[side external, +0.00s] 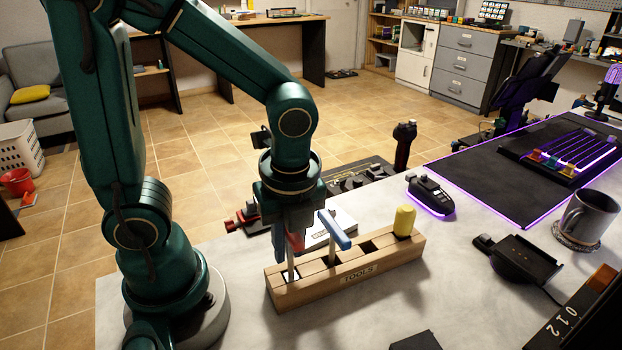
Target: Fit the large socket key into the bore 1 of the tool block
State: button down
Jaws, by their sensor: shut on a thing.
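The wooden tool block (312,289), marked TOOLS, lies on the grey tabletop in the side external view. My gripper (294,238) is above its left end, pointing down and shut on a red-handled tool (297,242), which I take to be the large socket key. A pale shaft (290,263) runs down from the red handle to the leftmost square opening. Whether its tip is inside the bore or just over it I cannot tell. My gripper hides most of the handle.
A blue T-handled tool (334,231) stands in the block right of my gripper. A yellow-handled tool (404,220) stands at its right end. A dark opening between them is empty. A joystick (403,145), a mouse (430,195) and a mug (588,215) are farther off.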

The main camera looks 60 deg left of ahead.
jog(key=shift+f, duration=0.55)
jog(key=c, duration=0.7)
grip_release()
jog(key=shift+c, duration=0.2)
jog(key=shift+r, duration=0.1)
